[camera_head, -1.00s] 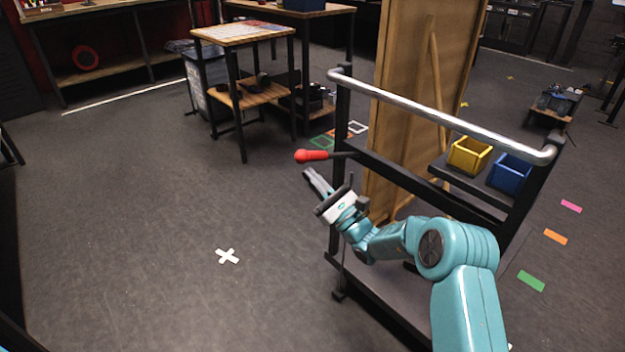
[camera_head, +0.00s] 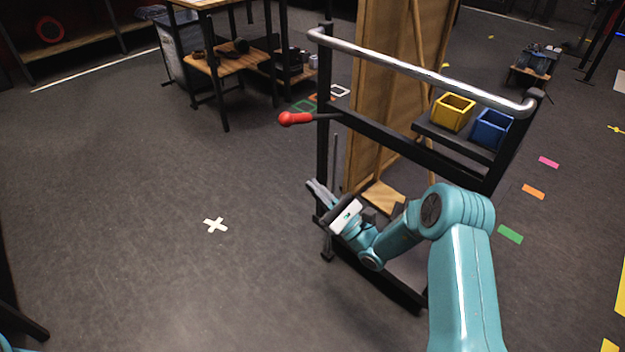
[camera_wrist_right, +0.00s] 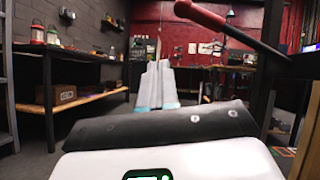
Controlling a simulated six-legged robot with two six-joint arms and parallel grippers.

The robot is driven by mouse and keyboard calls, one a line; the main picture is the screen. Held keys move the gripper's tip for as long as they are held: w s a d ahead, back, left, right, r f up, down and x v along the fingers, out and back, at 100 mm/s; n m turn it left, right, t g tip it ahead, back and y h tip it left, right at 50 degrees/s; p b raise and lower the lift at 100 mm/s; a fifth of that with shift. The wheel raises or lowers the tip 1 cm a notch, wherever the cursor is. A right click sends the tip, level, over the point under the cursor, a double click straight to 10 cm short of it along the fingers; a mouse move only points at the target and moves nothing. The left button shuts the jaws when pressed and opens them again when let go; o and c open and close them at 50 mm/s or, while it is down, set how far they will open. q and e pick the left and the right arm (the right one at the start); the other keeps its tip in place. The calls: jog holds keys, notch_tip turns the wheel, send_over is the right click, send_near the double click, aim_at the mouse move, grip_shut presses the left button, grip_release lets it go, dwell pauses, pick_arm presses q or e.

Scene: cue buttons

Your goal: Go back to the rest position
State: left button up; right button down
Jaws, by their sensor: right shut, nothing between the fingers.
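My right gripper (camera_head: 318,192) is shut and empty in the head view, at the end of the teal arm that comes in from the lower right. It is beside the near left post of the black cart, below and a little right of the red-tipped lever (camera_head: 296,118). In the right wrist view my shut fingers (camera_wrist_right: 158,85) point ahead, and the red lever (camera_wrist_right: 215,20) crosses the upper right. My left gripper is not in view; only a bit of teal shows at the lower left corner of the head view.
The cart has a silver rail (camera_head: 420,70), a yellow bin (camera_head: 452,112) and a blue bin (camera_head: 491,130). A wooden board (camera_head: 375,90) stands behind it. A wooden-topped table (camera_head: 232,66) is at the back. The floor by the white cross (camera_head: 215,225) is clear.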

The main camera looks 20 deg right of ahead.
dwell(0.4)
jog(key=s+a+f+n+g+y, duration=0.2)
jog(key=s+a+f+n+g, duration=0.2)
jog(key=s+a+f+g, duration=0.3)
jog(key=s+a+f+n+g+y, duration=0.2)
jog(key=s+a+f+n+g, duration=0.3)
jog(key=a+g, duration=0.45)
jog(key=s+a+f+n+g+h, duration=0.2)
jog(key=s+f+n+g+h, duration=0.3)
jog(key=s+f, duration=0.55)
jog(key=s+d+f+n+g+h, duration=0.2)
jog(key=s+d+f+n+h, duration=0.3)
jog(key=s+n+h, duration=0.3)
notch_tip(320, 180, up, 27)
jog(key=n+t+y+p, duration=0.1)
jog(key=n+t+p, duration=0.1)
jog(key=p, duration=2.3)
jog(key=shift+w+a+f+n, duration=0.2)
jog(key=shift+w+n, duration=0.1)
jog(key=shift+n, duration=0.1)
